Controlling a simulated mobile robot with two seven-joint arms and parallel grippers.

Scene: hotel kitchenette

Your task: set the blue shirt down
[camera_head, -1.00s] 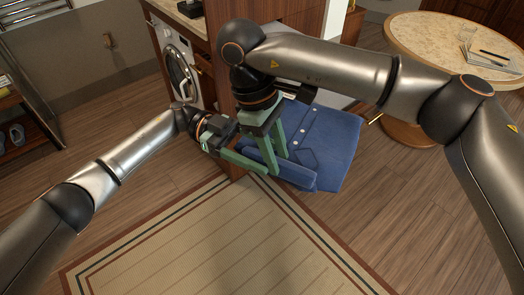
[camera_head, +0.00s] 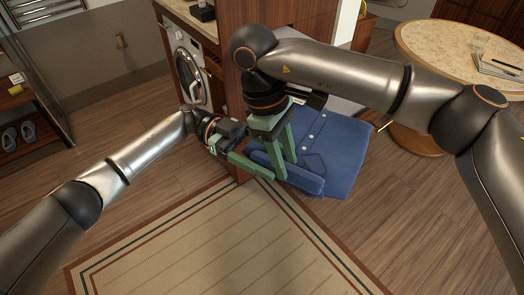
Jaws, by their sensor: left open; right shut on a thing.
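The blue shirt (camera_head: 337,147) is folded, with buttons and a pocket showing, and hangs at the middle right above the wood floor. My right gripper (camera_head: 288,170) points down at the shirt's left part and is shut on it. Part of the shirt behind the fingers is hidden. My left gripper (camera_head: 262,166) is open, close beside the right one at the shirt's left edge. I cannot tell whether it touches the cloth.
A washing machine (camera_head: 187,78) stands under a counter at the back left. A round table (camera_head: 440,45) with papers and a glass is at the right. A striped rug (camera_head: 205,245) lies in front. A shoe rack (camera_head: 25,120) is at the far left.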

